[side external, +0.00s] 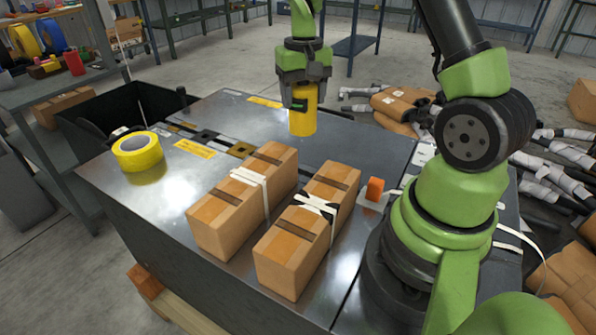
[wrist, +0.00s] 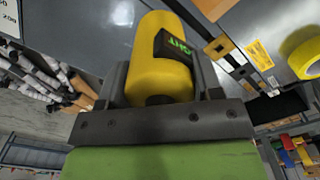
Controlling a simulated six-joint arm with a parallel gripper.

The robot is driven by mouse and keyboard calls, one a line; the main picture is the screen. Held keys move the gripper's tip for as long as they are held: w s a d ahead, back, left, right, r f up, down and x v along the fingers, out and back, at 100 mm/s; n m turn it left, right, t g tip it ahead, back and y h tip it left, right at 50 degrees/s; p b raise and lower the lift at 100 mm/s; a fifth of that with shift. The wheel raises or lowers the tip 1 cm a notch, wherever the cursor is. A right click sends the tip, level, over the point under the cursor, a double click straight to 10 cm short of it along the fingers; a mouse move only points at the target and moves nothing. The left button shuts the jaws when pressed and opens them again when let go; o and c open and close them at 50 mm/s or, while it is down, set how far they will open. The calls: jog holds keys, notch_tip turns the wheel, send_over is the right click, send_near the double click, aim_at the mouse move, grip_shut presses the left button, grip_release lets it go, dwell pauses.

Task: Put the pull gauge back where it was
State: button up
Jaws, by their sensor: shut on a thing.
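The pull gauge seems to be the yellow cylinder (side external: 302,123) with a dark label bearing green letters. My gripper (side external: 303,93) is shut on it from above, over the far part of the grey metal table (side external: 190,195). The gauge is upright; I cannot tell whether its lower end touches the tabletop. In the wrist view the yellow cylinder (wrist: 163,55) lies between the two fingers of my gripper (wrist: 160,85), its label facing up to the right. No marked place for it is clearly readable.
Two taped cardboard boxes (side external: 243,200) (side external: 308,230) stand on the near tabletop. A yellow tape roll (side external: 137,151) lies at the left, beside yellow labels (side external: 195,148) and a dark slotted strip. An orange-topped item (side external: 375,190) is near my base. Wrapped mufflers (side external: 405,103) lie beyond the table.

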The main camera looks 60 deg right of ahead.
aim_at(308, 115)
jog(key=shift+m, duration=0.4)
jog(key=f, duration=0.1)
jog(key=d+f, duration=0.1)
jog(key=f, duration=0.3)
jog(key=shift+s+d, duration=0.15)
jog(key=shift+d, duration=0.2)
jog(key=shift+f, duration=2.65)
jog(key=shift+f, duration=0.15)
jog(key=o, duration=1.1)
